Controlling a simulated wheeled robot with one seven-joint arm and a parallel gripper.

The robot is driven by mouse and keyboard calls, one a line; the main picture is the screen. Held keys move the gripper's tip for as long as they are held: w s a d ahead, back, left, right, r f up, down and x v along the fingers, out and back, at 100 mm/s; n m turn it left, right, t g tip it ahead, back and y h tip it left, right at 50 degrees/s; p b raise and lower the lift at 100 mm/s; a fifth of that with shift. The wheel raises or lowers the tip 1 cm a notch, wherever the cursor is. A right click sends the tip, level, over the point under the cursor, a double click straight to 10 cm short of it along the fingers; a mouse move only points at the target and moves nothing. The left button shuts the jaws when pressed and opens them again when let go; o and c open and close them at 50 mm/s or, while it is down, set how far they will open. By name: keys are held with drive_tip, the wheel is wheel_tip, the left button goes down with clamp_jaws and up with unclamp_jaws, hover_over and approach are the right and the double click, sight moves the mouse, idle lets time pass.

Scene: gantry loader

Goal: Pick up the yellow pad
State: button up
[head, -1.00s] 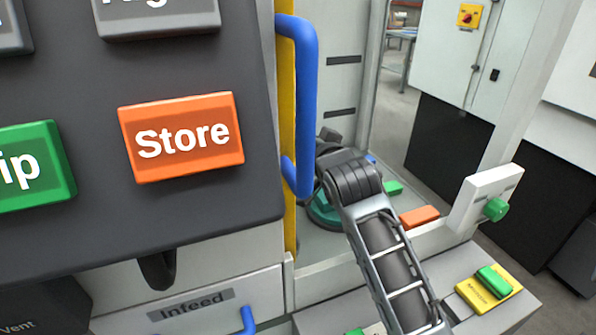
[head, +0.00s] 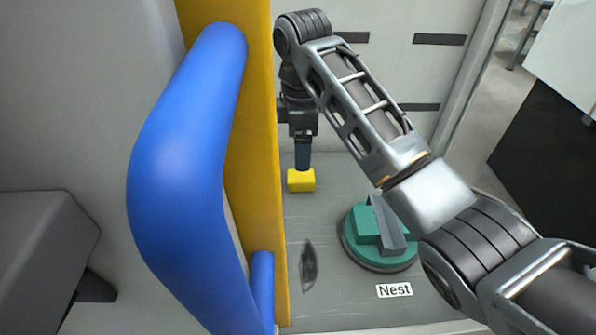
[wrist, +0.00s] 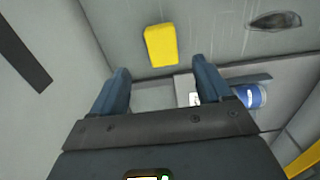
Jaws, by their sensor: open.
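The yellow pad (head: 301,181) is a small block on the grey floor inside the machine, left of the green fixture. It also shows in the wrist view (wrist: 161,46), ahead of my fingertips and roughly centred between them sideways. My gripper (head: 303,164) points down at the pad in the head view, seen edge-on. The wrist view shows my gripper (wrist: 160,80) open, with nothing between its two dark blue fingers. The pad lies beyond the fingertips. The size of the gap between them is hard to tell.
A yellow door edge (head: 254,150) with a large blue handle (head: 180,180) stands close on the left in the head view. A round green fixture (head: 365,236) sits behind a "Nest" label (head: 394,290). A dark oval mark (head: 309,266) is on the floor.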

sight(301, 175)
drive_tip(key=shift+s+f+p, duration=0.15)
drive_tip(key=shift+f+p, duration=0.5)
drive_tip(key=shift+f, duration=3.2)
drive_tip(key=c, duration=1.1)
wheel_tip(301, 175, up, 10)
drive_tip(key=shift+r, duration=0.1)
drive_tip(key=o, duration=0.4)
drive_tip(key=c, duration=0.3)
